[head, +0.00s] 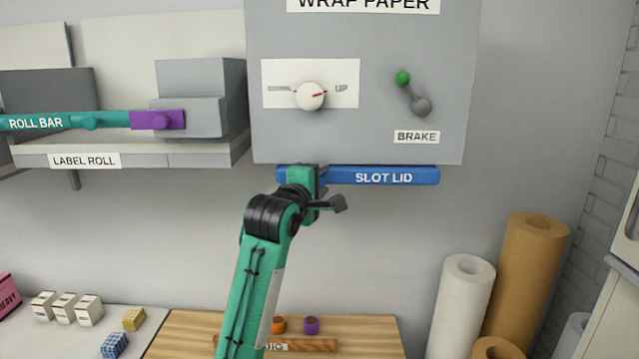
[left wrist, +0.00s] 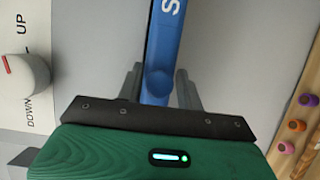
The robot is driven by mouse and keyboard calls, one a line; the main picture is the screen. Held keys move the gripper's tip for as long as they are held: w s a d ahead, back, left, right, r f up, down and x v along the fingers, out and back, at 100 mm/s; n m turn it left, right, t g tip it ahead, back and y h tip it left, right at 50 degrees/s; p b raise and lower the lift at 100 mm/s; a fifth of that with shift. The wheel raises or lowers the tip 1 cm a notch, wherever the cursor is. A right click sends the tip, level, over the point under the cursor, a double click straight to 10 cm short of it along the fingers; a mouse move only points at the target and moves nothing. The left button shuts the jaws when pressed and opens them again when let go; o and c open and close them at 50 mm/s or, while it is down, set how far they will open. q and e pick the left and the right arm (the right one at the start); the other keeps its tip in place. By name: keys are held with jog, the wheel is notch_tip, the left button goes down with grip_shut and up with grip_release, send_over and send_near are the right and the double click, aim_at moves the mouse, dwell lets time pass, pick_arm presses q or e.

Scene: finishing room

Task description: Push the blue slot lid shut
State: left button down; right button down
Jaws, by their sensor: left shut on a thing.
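The blue slot lid (head: 384,176) is a long bar lettered SLOT LID along the lower edge of the grey wrap paper box (head: 440,110). The green-and-black left gripper (head: 308,180) is at the lid's left part and hides some of it. In the left wrist view the blue lid (left wrist: 165,50) runs down between the two grey fingers (left wrist: 160,88), which are shut on its rounded blue part. How far open the lid is, I cannot tell. My right gripper is in neither view.
The box front has a white dial (head: 310,95) and a green-knobbed brake lever (head: 411,92). A teal roll bar (head: 60,122) is at the left. Paper rolls (head: 530,270) stand at the lower right. A wooden board (head: 200,330) with small items lies below. The wall right of the lid is bare.

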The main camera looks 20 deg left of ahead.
pick_arm(q)
jog(key=c, duration=1.2)
grip_release()
jog(key=shift+r, duration=0.15)
jog(key=shift+w+a+f, duration=0.1)
jog(key=shift+w+f, duration=0.1)
jog(key=shift+w, duration=0.05)
jog(key=s+b, duration=0.2)
jog(key=s, duration=0.2)
jog(key=s+a+b, duration=0.1)
jog(key=s+b, duration=0.1)
jog(key=s, duration=0.3)
jog(key=s+b, duration=0.2)
jog(key=s, duration=0.2)
jog(key=shift+s+a, duration=0.25)
jog(key=shift+s, duration=0.1)
